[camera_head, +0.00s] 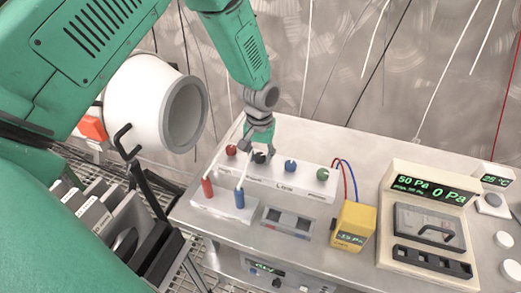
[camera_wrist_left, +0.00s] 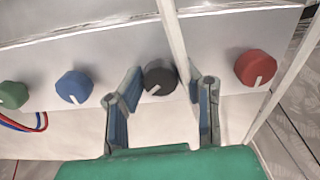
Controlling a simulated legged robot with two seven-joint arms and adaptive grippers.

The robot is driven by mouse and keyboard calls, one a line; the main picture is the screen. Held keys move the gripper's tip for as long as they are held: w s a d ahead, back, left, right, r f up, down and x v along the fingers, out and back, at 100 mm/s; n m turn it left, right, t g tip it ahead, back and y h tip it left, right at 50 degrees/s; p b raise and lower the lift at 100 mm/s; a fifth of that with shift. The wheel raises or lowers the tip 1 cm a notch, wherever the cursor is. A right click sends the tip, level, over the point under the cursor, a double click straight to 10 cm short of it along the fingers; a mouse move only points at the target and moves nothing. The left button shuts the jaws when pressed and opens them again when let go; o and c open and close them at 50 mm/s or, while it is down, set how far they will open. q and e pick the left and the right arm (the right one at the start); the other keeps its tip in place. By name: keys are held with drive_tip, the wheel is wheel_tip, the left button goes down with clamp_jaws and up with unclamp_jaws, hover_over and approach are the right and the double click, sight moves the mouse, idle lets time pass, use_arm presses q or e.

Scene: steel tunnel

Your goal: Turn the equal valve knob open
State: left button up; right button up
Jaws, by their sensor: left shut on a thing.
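A white valve panel (camera_head: 310,187) carries a row of red (camera_head: 231,150), black (camera_head: 260,158), blue (camera_head: 290,166) and green (camera_head: 323,174) knobs. The panel's labels are too small to read, so I cannot tell which knob is named equal. My left gripper (camera_head: 259,148) comes down from above and is shut on the black knob. In the left wrist view, its two fingers (camera_wrist_left: 164,86) stand either side of the black knob (camera_wrist_left: 159,77). That knob's white mark points down and left. My right gripper is out of view.
A yellow meter (camera_head: 353,225) and a large pressure gauge unit (camera_head: 431,222) stand to the right. A white cylinder (camera_head: 160,103) is at left.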

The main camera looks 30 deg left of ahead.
use_arm(q)
drive_tip(key=m, duration=0.2)
drive_tip(key=m+p, duration=0.1)
drive_tip(key=shift+w+r+m+p, duration=0.2)
drive_tip(key=shift+m+p, duration=0.1)
drive_tip(key=shift+m, duration=0.1)
drive_tip(key=shift+a+m+p, duration=0.1)
drive_tip(key=shift+m+p, duration=0.55)
drive_tip(key=shift+m, duration=1.25)
drive_tip(key=o, duration=1.1)
drive_tip(key=shift+f, duration=0.1)
drive_tip(key=shift+s, duration=0.1)
